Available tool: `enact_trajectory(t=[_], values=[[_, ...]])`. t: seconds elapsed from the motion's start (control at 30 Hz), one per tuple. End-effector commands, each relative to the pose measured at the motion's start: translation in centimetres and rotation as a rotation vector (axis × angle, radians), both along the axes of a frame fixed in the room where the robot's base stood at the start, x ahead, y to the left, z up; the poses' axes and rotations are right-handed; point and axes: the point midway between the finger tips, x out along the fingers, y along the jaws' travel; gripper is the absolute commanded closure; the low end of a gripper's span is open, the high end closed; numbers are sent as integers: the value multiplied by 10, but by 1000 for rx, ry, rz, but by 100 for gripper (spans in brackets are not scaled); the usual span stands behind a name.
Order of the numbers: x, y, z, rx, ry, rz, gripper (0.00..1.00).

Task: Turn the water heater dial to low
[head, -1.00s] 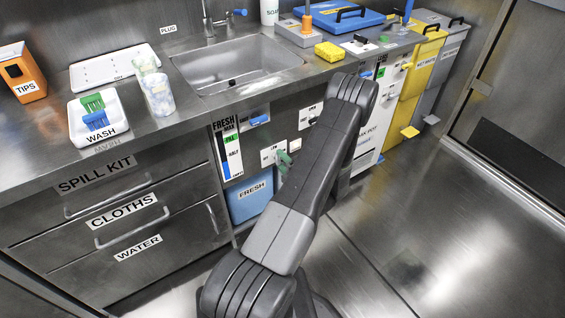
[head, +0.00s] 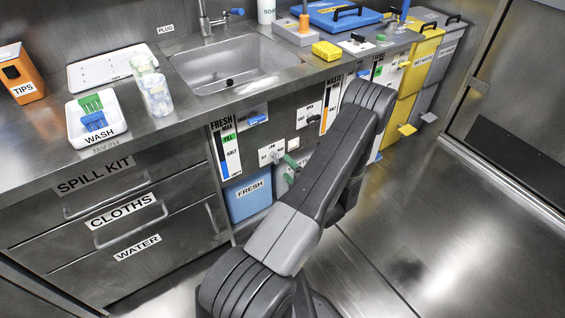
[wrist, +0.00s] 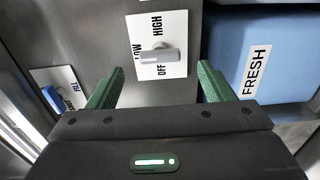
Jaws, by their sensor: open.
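The heater dial (wrist: 158,55) is a grey bar-shaped knob on a white plate marked LOW, HIGH and OFF in the wrist view. Its bar lies across the picture, with one end near the LOW mark; I cannot tell which end is the pointer. In the head view what looks like the same dial plate (head: 270,153) sits above the blue FRESH container. My gripper (wrist: 158,80) is open and empty. Its two green fingers stand left and right of the dial in the wrist view, apart from it. In the head view a green fingertip (head: 291,162) shows just right of the plate.
The blue FRESH container (head: 249,196) shows below the dial, also at right in the wrist view (wrist: 270,58). A FILL plate with a blue lever (wrist: 55,98) is close by. Drawers (head: 130,220) stand left; the floor at right is clear.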

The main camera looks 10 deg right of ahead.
Motion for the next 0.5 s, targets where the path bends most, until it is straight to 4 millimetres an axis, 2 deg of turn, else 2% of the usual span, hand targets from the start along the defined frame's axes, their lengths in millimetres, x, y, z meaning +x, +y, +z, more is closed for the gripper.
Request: enact_trajectory(t=[0.03,0.2,0.3,0.5], values=[[-12,-6,1,3,1,-6,25],[-45,-18,1,1,0,-5,25],[-60,-23,1,1,-1,-4,25],[-77,-28,0,1,-1,-1,25]])
